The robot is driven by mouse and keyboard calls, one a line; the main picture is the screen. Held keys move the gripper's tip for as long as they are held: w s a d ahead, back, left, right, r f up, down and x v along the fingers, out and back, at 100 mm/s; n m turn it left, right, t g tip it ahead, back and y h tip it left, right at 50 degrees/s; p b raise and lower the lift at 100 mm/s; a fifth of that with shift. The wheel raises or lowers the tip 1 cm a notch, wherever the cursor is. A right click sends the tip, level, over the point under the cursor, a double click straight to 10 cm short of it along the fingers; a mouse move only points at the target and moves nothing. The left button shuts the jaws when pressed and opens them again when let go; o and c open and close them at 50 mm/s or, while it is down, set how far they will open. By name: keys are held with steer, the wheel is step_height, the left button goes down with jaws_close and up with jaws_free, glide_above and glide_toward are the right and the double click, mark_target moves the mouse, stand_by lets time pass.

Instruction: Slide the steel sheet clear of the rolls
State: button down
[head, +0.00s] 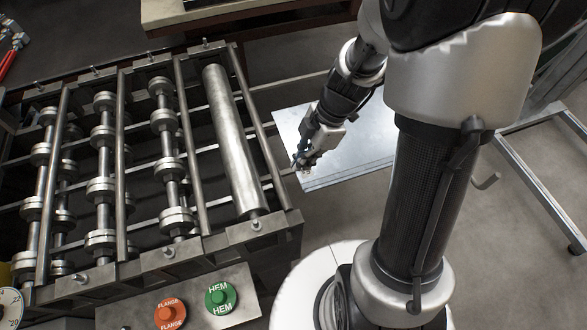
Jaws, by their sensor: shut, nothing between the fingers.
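The steel sheet (345,168) is a flat, pale grey panel with a folded or creased line along its near edge. It lies just right of the roll machine, partly hidden behind my arm. The rolls stand in the machine's frame: a long smooth roller (231,140) at its right end and shafts with disc rolls (171,150) further left. The sheet's left edge is close to the machine's right end bar; I cannot tell whether they touch. My gripper (300,166) is shut and empty, at the sheet's left edge near the machine. I cannot tell if it touches the sheet.
The control panel at the machine's front has an orange FLANGE button (171,314) and a green HEM button (221,298). A bench (215,12) stands behind. A metal frame leg (540,185) is at right. Grey floor (490,240) is open between that leg and my arm.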

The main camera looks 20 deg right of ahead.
mark_target(311, 179)
steer(key=b+x, duration=0.2)
steer(key=x, duration=0.6)
steer(key=shift+f, duration=0.2)
steer(key=d+b, duration=0.4)
steer(key=d, duration=0.2)
steer(key=shift+d, duration=0.1)
steer(key=shift+r, duration=0.1)
